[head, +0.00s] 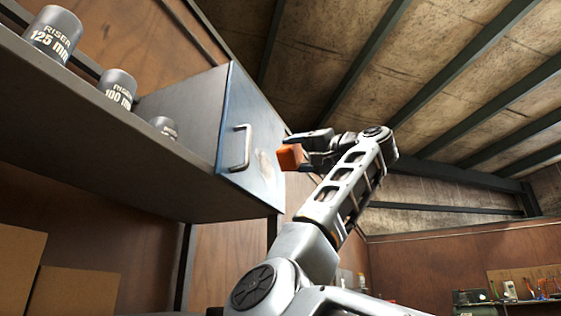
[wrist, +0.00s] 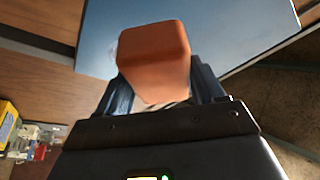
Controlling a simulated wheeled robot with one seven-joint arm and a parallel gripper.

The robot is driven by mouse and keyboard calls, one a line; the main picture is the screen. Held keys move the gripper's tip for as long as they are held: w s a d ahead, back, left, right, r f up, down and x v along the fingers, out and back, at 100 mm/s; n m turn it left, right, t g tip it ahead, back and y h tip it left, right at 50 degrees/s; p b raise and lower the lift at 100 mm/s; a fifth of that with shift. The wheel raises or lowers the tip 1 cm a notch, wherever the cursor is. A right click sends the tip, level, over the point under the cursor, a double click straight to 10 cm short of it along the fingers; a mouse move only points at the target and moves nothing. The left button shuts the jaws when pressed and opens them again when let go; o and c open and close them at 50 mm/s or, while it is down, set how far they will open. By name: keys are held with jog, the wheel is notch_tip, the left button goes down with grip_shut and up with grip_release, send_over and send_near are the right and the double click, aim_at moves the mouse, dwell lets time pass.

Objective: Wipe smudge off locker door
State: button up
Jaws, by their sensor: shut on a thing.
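A blue-grey locker door (head: 251,133) with a metal bar handle (head: 239,148) is shut on the locker at the end of a high shelf. A pale smudge (head: 266,161) shows on the door, right of the handle. My gripper (head: 304,155) is shut on an orange block (head: 290,157), held close to the door at the smudge's height. I cannot tell whether the block touches the door. In the wrist view the orange block (wrist: 153,60) sits between the fingers, in front of the door (wrist: 225,30). The block hides part of the door there.
Grey riser cylinders (head: 53,33) stand on the shelf (head: 110,140) left of the locker. Cardboard boxes (head: 70,291) are below at the left. A bench with small tools (head: 510,290) is far right. The room right of the door is open.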

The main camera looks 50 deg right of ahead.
jog(key=shift+w+a+r, duration=0.15)
jog(key=shift+w+a, duration=0.05)
jog(key=shift+w, duration=0.5)
jog(key=shift+w+a+p, duration=0.3)
jog(key=shift+w, duration=0.45)
jog(key=shift+w+a+p, duration=0.25)
jog(key=shift+w+p, duration=0.05)
jog(key=shift+w, duration=0.5)
jog(key=shift+w+a+p, duration=0.3)
jog(key=shift+w, duration=0.45)
jog(key=shift+w+a+p, duration=0.2)
jog(key=shift+w, duration=0.3)
jog(key=shift+w+a+p, duration=0.15)
jog(key=shift+w, duration=0.3)
jog(key=shift+d, duration=0.15)
